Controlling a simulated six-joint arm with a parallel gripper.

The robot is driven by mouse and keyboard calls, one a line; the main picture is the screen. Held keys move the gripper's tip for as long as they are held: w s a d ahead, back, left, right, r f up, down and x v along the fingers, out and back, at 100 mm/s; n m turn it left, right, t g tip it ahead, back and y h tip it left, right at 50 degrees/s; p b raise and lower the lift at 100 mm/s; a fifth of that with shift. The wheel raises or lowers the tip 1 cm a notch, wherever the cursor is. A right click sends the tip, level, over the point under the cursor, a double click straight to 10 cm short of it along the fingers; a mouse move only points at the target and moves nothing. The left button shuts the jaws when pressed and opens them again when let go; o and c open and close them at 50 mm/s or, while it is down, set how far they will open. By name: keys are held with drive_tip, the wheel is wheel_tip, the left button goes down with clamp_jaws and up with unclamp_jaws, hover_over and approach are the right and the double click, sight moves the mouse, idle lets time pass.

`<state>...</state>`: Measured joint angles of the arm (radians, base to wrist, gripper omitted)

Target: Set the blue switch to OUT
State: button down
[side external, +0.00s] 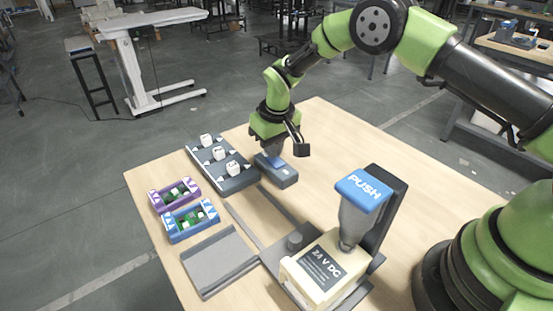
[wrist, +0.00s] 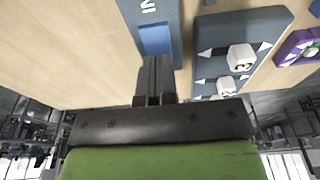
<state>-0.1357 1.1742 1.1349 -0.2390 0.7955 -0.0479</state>
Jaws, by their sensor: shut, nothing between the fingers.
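The blue switch (wrist: 156,39) is set in the top of a small dark grey housing (side external: 288,176) on the wooden table. In the wrist view, white lettering that looks like IN shows on the housing beyond the switch. No other label on the housing is readable. My gripper (side external: 273,153) is shut and empty, pointing down over the switch. In the wrist view the closed fingertips (wrist: 155,62) are at the near end of the blue part. I cannot tell whether they touch it. In the side view the gripper partly hides the switch, and its tilt is not clear.
A grey panel with several white numbered knobs (side external: 219,155) stands close left of the housing. Purple (side external: 159,205) and blue (side external: 172,234) trays with green boards, a grey tray (side external: 218,262), and a 24 V DC box (side external: 325,268) under a blue PUSH pad (side external: 363,189) stand nearer. Table behind the housing is clear.

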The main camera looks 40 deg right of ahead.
drive_tip(key=shift+f, duration=0.35)
drive_tip(key=shift+r, duration=3.5)
drive_tip(key=shift+r, duration=0.25)
drive_tip(key=s+d+r+m+t+y, duration=0.1)
drive_tip(key=s+r, duration=0.5)
drive_tip(key=r, duration=0.3)
drive_tip(key=s+d+r+m+t, duration=0.1)
drive_tip(key=s+r+t, duration=0.1)
drive_tip(key=s+r, duration=0.6)
drive_tip(key=s+r+m+t+y, duration=0.1)
drive_tip(key=s+r+m+t, duration=0.1)
drive_tip(key=s, duration=1.3)
drive_tip(key=shift+d+r, duration=0.4)
drive_tip(key=shift+d, duration=0.05)
